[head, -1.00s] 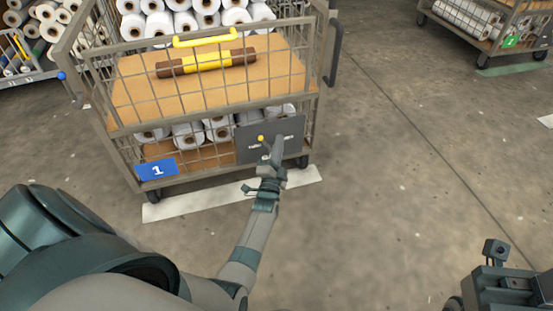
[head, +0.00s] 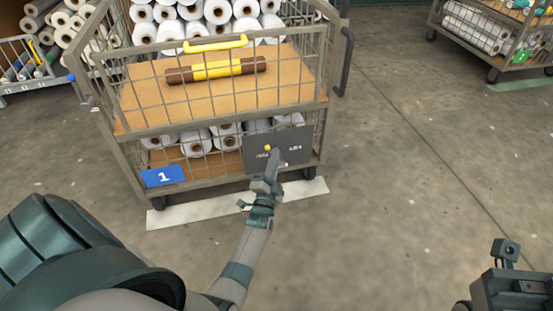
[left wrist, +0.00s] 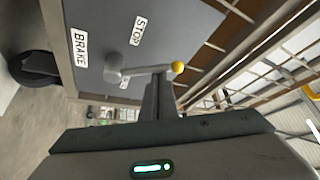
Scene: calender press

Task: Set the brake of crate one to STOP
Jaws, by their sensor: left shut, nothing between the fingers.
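Crate one is a wire-sided trolley (head: 222,179) with a blue number 1 sign (head: 163,176). Its grey brake plate (head: 305,138) is at the lower right of its front. The left wrist view shows the labels BRAKE (left wrist: 80,48) and STOP (left wrist: 138,31); a third label is mostly hidden behind the lever. The brake lever has a grey hub (left wrist: 113,70) and a yellow knob (left wrist: 178,67), which also shows in the head view (head: 267,148). The lever stands roughly upright, not over STOP. My left gripper (head: 273,160) is shut and empty, close beside the lever; contact is unclear.
White rolls (head: 217,12) and a yellow-brown roller (head: 215,69) are in the crate. A white floor strip (head: 208,210) lies under its front edge. Another crate (head: 500,45) stands at the far right. The floor between is clear.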

